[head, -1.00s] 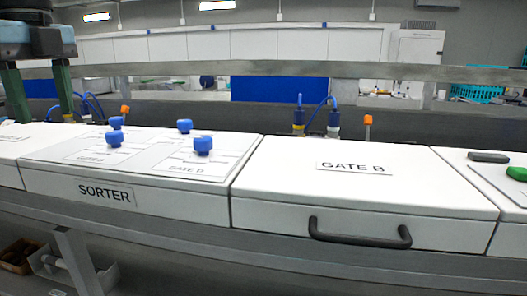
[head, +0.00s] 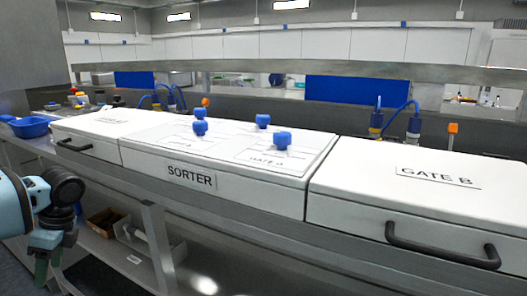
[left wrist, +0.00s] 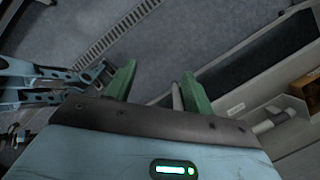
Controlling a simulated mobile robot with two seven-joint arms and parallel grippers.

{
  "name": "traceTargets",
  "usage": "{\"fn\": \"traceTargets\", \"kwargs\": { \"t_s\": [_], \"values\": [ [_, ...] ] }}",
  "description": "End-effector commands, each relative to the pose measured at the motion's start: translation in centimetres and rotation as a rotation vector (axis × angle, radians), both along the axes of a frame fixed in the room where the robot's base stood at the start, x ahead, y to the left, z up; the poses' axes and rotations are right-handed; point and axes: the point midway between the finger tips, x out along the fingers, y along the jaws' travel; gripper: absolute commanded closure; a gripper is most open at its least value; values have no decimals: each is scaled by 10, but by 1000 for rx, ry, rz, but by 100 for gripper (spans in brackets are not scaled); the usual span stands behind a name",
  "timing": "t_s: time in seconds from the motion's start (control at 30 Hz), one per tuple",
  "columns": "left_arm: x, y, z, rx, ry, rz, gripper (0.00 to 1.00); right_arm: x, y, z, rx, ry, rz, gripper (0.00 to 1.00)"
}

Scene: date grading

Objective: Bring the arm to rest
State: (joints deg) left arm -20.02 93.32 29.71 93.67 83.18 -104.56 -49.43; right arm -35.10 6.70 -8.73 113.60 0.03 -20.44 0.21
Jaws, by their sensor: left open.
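My left arm enters at the lower left of the head view. My left gripper (head: 50,268) hangs low there, in front of the counter and below its top, with green fingers pointing down. In the left wrist view the two green fingers (left wrist: 156,85) are spread apart with nothing held between them; grey floor shows beyond. The gripper is apart from the sorter (head: 230,185), a white box with several blue knobs on top. My right gripper is in neither view.
The Gate B box (head: 350,205) has a black handle (head: 440,247) in front. Another white box with a handle (head: 75,146) stands left of the sorter, and a blue tray (head: 30,127) lies beyond it. A brown bin (head: 105,222) sits on the shelf below.

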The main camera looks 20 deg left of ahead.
Motion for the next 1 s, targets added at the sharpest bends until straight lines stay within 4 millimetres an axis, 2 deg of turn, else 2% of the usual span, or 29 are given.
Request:
{"fn": "traceTargets", "kwargs": {
  "t_s": [0.03,0.1,0.27,0.37,0.5,0.6,0.73,0.9,1.0],
  "values": [
    [-19,0,-31,4,18,25,47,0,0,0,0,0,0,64],
    [-43,-3,-67,22,33,57,47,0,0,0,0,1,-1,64],
    [-96,-26,-144,53,49,118,47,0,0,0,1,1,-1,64],
    [-127,-52,-186,62,43,150,47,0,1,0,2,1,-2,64],
    [-165,-99,-233,61,13,199,47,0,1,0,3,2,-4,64],
    [-187,-139,-258,51,-25,241,47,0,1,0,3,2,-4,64],
    [-207,-197,-280,29,-90,309,47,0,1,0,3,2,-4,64],
    [-219,-274,-288,-12,-197,431,47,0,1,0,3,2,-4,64],
    [-219,-309,-284,-32,-258,508,47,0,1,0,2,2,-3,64]
  ]
}}
